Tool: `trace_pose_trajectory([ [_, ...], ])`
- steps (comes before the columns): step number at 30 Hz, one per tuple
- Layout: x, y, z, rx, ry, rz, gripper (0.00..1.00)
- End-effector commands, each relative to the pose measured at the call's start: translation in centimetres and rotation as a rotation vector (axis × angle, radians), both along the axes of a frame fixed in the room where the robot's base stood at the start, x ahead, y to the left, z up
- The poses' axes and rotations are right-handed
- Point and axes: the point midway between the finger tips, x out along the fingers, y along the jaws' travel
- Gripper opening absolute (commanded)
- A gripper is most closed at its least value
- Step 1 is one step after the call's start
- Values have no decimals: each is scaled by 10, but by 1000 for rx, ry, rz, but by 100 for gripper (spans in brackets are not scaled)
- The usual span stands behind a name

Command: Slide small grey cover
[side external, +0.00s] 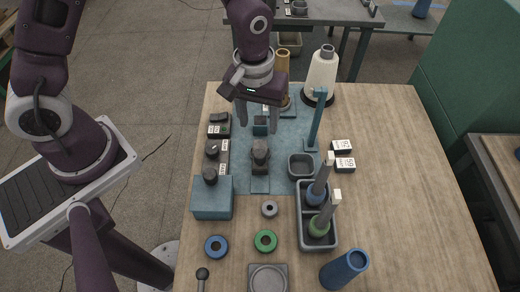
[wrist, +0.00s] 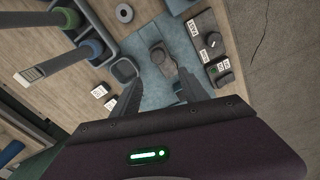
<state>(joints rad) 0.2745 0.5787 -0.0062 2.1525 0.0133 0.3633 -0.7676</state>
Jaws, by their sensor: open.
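A small dark grey piece (side external: 260,153), which may be the grey cover, sits on a narrow blue strip on the blue base plate (side external: 287,133). It also shows in the wrist view (wrist: 158,56), just beyond the fingertips. My gripper (side external: 258,130) is open above the base plate, behind the dark grey piece, with its fingers pointing down. Nothing shows between the fingers, and I see no contact with the piece. In the wrist view my gripper (wrist: 160,77) has its fingers spread wide. A small blue block (side external: 260,126) stands between and below the fingers.
Left are black knobs (side external: 211,149) and a blue box (side external: 212,198). Right are a blue post (side external: 317,118), a small grey bin (side external: 301,166) and a grey tray (side external: 304,233) with spindles. A white cone (side external: 321,75) stands behind. Loose rings (side external: 265,241) lie in front. The table's right side is clear.

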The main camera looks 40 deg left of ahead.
Motion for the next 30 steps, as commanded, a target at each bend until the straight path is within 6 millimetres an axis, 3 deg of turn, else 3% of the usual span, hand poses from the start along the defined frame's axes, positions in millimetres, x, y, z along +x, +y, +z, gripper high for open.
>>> trace_pose_trajectory([
  [1, -2, -4, -19, 6, 25, 17, 52],
  [3, -3, -8, -34, 9, 40, 38, 52],
  [15, -4, -8, -101, 12, 48, 48, 52],
  [25, -3, -8, -111, 11, 45, 49, 52],
  [26, -3, -8, -111, 11, 45, 49, 50],
  [30, -3, -8, -111, 11, 45, 48, 22],
])
